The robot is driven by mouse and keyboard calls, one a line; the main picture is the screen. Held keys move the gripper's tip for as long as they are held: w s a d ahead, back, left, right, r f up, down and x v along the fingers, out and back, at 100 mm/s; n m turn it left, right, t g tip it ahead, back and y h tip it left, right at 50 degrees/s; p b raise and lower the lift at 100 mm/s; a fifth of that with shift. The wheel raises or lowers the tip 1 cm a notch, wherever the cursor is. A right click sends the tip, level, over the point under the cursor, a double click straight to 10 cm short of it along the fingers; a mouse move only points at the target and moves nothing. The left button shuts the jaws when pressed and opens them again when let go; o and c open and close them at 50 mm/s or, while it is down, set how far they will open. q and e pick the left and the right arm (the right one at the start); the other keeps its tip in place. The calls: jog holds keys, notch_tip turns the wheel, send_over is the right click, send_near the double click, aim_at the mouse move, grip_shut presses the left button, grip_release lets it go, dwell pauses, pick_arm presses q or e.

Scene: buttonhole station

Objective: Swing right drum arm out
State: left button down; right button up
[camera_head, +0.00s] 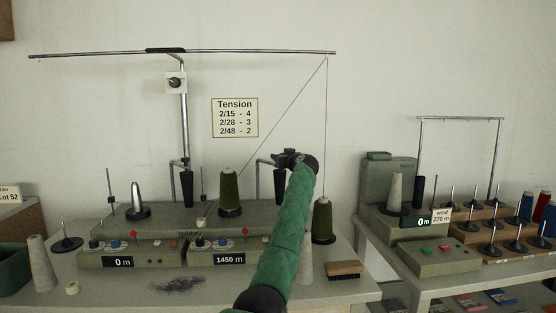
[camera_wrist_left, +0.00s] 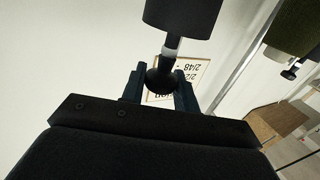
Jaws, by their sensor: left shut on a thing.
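The right drum arm (camera_head: 258,181) is a bent metal tube on the back of the winder, with a black drum (camera_head: 280,184) hanging at its end. My left gripper (camera_head: 284,159) is at the top of this drum, its green arm coming up from the bottom. In the left wrist view the fingers (camera_wrist_left: 160,85) are shut on a dark round knob (camera_wrist_left: 161,78). The dark drum (camera_wrist_left: 183,17) joins it through a pale collar. The left drum arm with its black drum (camera_head: 186,188) stands further left. My right gripper is not in view.
A green cone (camera_head: 230,193) stands left of the held drum, another (camera_head: 323,220) to the right of my arm. A thread runs up to the overhead bar (camera_head: 240,52). A brush (camera_head: 344,269) lies on the table's right. A second winder (camera_head: 390,190) stands further right.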

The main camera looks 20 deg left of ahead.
pick_arm(q)
jog(key=c, duration=1.1)
grip_release()
jog(key=shift+a, duration=0.1)
jog(key=shift+s+d+f, duration=0.1)
jog(key=shift+s+d, duration=0.25)
jog(key=shift+d, duration=0.1)
jog(key=v, duration=0.6)
jog(key=shift+s+d+b, duration=0.25)
jog(key=shift+s+b, duration=0.05)
